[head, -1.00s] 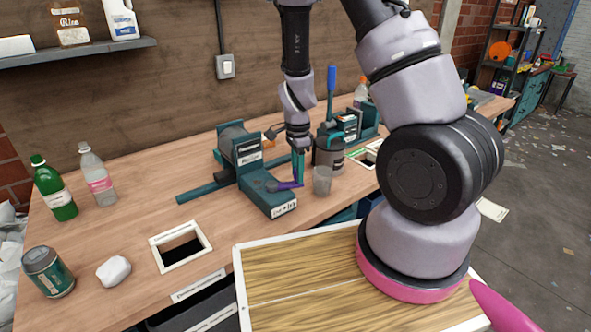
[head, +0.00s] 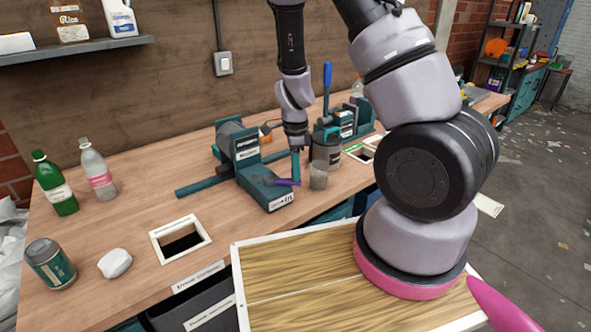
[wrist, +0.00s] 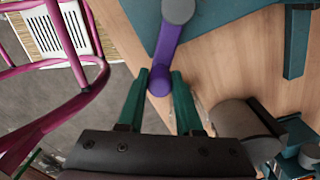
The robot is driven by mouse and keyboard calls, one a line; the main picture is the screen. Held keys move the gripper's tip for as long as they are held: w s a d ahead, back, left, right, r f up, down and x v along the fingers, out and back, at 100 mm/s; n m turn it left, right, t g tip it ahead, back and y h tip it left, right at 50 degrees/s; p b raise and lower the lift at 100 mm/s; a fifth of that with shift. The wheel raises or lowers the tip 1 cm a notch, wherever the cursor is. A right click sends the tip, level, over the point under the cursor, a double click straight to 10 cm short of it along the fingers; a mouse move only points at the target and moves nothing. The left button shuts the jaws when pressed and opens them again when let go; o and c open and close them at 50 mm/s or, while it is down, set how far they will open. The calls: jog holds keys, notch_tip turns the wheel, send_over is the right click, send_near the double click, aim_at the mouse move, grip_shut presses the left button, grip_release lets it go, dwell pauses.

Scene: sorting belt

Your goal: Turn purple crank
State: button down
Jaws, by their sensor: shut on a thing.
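The purple crank (head: 286,182) sits on the front part of a teal machine (head: 250,165) on the workbench. In the wrist view the purple crank (wrist: 168,45) runs from a grey round hub at the top down to its end between my fingers. My gripper (wrist: 161,84) has two green fingers, shut on the crank's end from either side. The crank is partly hidden by the gripper in the head view.
A second teal machine (head: 328,150) with a blue lever stands just right of my gripper. Bottles (head: 55,185), a can (head: 50,264) and a white lump (head: 115,263) stand at the left. A white-framed opening (head: 180,240) lies in the bench. A magenta frame (wrist: 90,60) shows at left in the wrist view.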

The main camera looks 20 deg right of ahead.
jog(key=c, duration=0.6)
grip_release()
jog(key=shift+a, duration=0.1)
notch_tip(320, 180, up, 11)
jog(key=shift+f, duration=0.1)
